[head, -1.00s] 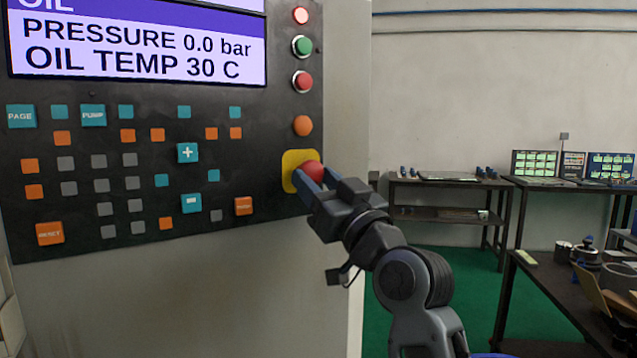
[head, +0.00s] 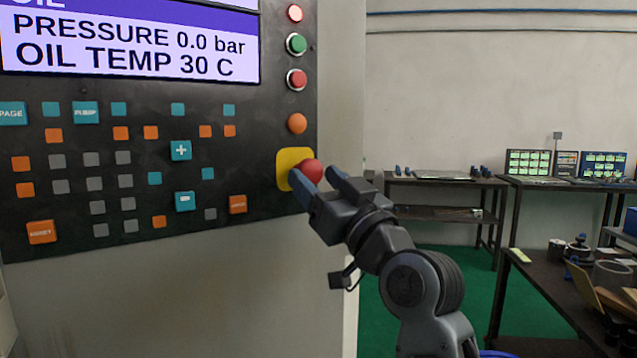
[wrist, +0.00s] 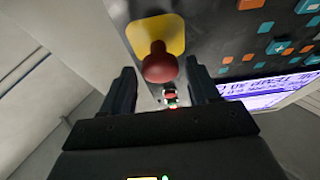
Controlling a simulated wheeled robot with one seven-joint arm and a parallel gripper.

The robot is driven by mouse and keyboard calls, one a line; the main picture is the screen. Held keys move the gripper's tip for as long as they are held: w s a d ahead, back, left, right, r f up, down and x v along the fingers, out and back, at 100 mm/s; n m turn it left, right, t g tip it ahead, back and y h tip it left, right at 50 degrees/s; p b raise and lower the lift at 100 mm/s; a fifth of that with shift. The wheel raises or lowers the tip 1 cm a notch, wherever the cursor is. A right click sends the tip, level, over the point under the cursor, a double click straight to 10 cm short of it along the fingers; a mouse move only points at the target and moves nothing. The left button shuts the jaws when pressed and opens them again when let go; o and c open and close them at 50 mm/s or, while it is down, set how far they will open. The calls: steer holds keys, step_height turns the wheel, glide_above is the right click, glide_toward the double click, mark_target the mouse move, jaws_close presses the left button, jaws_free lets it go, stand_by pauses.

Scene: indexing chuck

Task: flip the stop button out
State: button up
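The stop button (head: 311,171) is a red mushroom knob on a yellow square plate (head: 287,165) at the right edge of the dark control panel. It also shows in the wrist view (wrist: 160,64), standing out from its yellow plate (wrist: 153,33). My gripper (head: 318,178) is at the knob in the head view, with blue fingers spread. In the wrist view the two dark fingers of my gripper (wrist: 163,86) stand apart on either side of the knob, with a gap on both sides. The gripper is open and holds nothing.
Above the stop button are an orange button (head: 297,123), a red button (head: 297,79) and a green button (head: 296,44). The panel's screen (head: 130,45) shows oil pressure and temperature. Tables with equipment stand at the right, away from the arm.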

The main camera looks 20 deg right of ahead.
steer(key=shift+o, duration=0.9)
steer(key=b+v, duration=0.2)
steer(key=v, duration=0.5)
steer(key=shift+s+f, duration=0.15)
steer(key=shift+s, duration=0.25)
